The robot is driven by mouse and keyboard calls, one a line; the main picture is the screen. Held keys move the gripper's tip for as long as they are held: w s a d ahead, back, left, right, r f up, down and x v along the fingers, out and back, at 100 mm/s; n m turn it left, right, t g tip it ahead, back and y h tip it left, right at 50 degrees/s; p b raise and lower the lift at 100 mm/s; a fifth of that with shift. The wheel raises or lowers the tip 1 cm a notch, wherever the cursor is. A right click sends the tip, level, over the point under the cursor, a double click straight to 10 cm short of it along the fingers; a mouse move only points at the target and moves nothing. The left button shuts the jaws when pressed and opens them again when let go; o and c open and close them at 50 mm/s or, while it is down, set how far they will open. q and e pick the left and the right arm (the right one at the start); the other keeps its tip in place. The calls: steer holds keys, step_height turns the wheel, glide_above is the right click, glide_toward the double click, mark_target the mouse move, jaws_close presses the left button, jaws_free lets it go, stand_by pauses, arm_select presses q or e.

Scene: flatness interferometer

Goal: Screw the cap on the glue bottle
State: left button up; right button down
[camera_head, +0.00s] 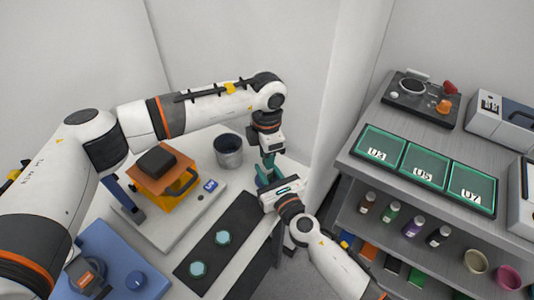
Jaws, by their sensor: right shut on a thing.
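My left gripper (268,163) comes down from above, its teal fingers pointing at the bench beside the grey metal cup. Whether its fingers are open or shut is too small to tell. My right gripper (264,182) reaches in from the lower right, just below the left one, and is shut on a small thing. The fingers and the gripper body mostly hide that thing, so I cannot tell whether it is the glue bottle or its cap. The two grippers are very close together, one above the other. I cannot make out the glue bottle or cap for certain.
A grey cup (228,151) stands behind the grippers. A black strip (210,254) with two teal hexagonal pieces lies in front. An orange-yellow device (175,180) stands at left. On the right, a shelf unit (400,195) holds green trays (424,166) and several small bottles (412,226).

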arm_select(q)
steer(key=shift+o, duration=0.8)
steer(key=shift+r, duration=2.3)
steer(key=shift+c, duration=0.2)
steer(key=r+n, duration=0.1)
steer(key=n, duration=0.2)
steer(key=shift+d+r, duration=0.1)
steer(key=shift+r, duration=0.25)
steer(key=r+n, duration=0.1)
steer(key=n, duration=0.3)
steer(key=shift+r, duration=0.4)
steer(key=shift+f, duration=0.1)
